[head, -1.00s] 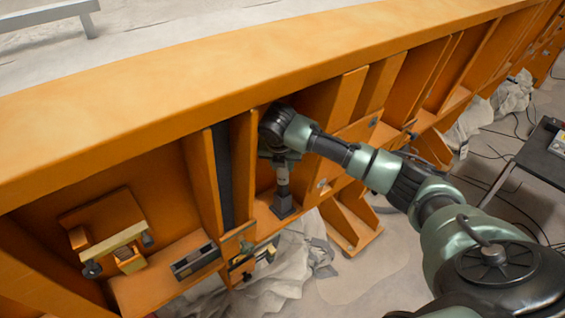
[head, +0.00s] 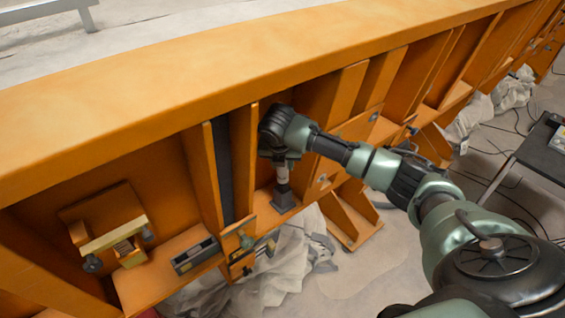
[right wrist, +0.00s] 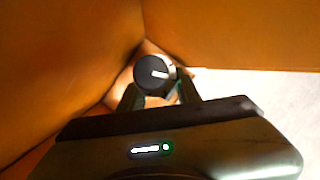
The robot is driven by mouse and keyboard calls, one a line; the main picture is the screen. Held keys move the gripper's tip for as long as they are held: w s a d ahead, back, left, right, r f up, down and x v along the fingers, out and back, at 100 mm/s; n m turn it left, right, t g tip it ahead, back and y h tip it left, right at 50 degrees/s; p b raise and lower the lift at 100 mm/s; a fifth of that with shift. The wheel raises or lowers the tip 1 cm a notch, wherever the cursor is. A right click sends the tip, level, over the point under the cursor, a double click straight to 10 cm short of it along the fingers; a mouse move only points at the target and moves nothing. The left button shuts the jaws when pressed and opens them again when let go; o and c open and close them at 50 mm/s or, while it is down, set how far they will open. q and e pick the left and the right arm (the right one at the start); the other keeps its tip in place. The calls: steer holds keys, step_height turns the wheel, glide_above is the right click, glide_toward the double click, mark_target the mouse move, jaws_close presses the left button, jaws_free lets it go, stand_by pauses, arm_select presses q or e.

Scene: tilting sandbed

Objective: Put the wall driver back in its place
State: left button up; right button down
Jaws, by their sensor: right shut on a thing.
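My right gripper (head: 282,160) comes in from the right and points down in a bay of the orange wall. In the right wrist view the driver's round black end (right wrist: 152,75), with a white mark and silver rim, is between the fingers (right wrist: 162,95). My left gripper is not in view.
Orange ribs stand close on both sides of the bay; a dark vertical strip (head: 221,170) is to its left. A small open box (head: 196,254) and a bracket with a pale bar (head: 113,237) are further left. A dark table (head: 542,155) stands far right.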

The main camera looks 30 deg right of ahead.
mark_target(282, 170)
steer(key=shift+f, duration=1.65)
steer(key=c, duration=0.9)
jaws_free()
steer(key=o, duration=0.5)
steer(key=shift+s+f, duration=0.1)
steer(key=shift+c, duration=0.2)
steer(key=shift+r, duration=4.1)
